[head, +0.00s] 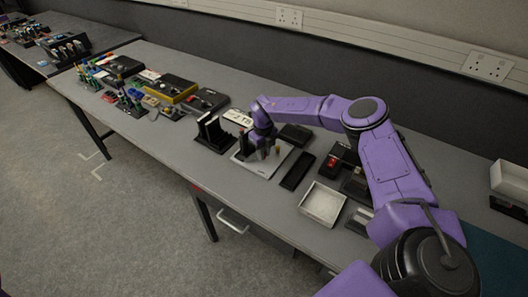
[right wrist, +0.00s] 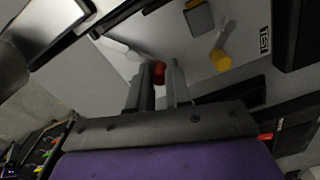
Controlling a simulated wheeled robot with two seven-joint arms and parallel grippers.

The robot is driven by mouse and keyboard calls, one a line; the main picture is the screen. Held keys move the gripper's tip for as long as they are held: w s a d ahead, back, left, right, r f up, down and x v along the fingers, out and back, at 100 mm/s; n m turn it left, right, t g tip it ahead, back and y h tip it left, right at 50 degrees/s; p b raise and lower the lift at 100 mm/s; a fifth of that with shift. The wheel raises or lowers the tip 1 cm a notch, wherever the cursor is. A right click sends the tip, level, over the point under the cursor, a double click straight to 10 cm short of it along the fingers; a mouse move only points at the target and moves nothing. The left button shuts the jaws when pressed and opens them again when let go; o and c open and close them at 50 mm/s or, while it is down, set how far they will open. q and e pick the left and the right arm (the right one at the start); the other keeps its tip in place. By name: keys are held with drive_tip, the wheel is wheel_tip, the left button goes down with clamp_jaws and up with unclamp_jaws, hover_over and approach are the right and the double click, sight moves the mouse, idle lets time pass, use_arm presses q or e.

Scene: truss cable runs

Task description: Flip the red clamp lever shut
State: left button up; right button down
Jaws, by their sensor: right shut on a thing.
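The red clamp lever (right wrist: 158,72) shows in the right wrist view as a short red piece between my fingertips. My right gripper (right wrist: 159,82) is shut on it, above the pale plate (right wrist: 195,85). In the head view my right gripper (head: 263,148) points down over the same plate (head: 257,171), and it hides the red lever there. A yellow-ended lever (right wrist: 221,59) stands apart to the right of the fingers in the right wrist view. The lever's exact tilt cannot be told. My left gripper is not in view.
A black slotted rack (head: 213,135) stands just left of the plate. A flat black tray (head: 298,170) and a white open box (head: 322,203) lie to its right. Several fixtures crowd the bench further left. The bench front edge is fairly clear.

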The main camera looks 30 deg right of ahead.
drive_tip(key=m+b, duration=0.3)
drive_tip(key=shift+s+a+f, duration=0.2)
drive_tip(key=shift+s+a, duration=0.1)
drive_tip(key=shift+s, duration=0.05)
drive_tip(key=m+b, duration=0.1)
drive_tip(key=m, duration=0.1)
drive_tip(key=b, duration=0.1)
drive_tip(key=shift+s+a+m+b, duration=0.25)
drive_tip(key=shift+a+m+b, duration=0.05)
drive_tip(key=shift+m+b, duration=0.1)
drive_tip(key=shift+a+r+m+b, duration=0.2)
drive_tip(key=shift+m+b, duration=0.2)
drive_tip(key=shift+m, duration=0.3)
drive_tip(key=shift+s, duration=0.1)
drive_tip(key=c, duration=1.1)
unclamp_jaws()
drive_tip(key=shift+o, duration=0.2)
wheel_tip(320, 180, up, 11)
drive_tip(key=b, duration=0.2)
drive_tip(key=shift+f, duration=0.2)
